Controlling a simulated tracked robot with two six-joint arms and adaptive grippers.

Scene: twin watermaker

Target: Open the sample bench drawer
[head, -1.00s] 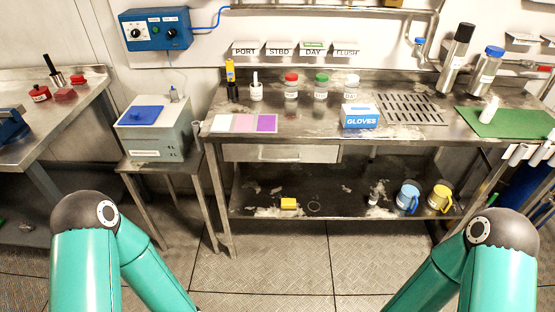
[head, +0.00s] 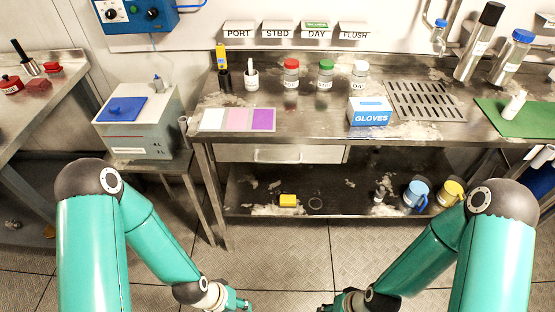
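The sample bench (head: 330,130) is a steel table ahead of me. Its drawer (head: 235,153) sits under the top on the left, with a pale front and a handle (head: 277,157) at its middle. The drawer looks shut. My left gripper (head: 240,306) is at the bottom edge, below and in front of the drawer, mostly cut off. My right gripper (head: 332,308) is also at the bottom edge, to the right of it and partly cut off. Both are well short of the bench. I cannot tell whether their fingers are open.
A glove box (head: 369,112), a colour card (head: 237,120) and several bottles stand on the bench. The lower shelf (head: 340,195) holds a blue mug (head: 415,194) and a yellow mug (head: 449,192). A grey box (head: 139,125) stands on a side table left. Floor before the bench is clear.

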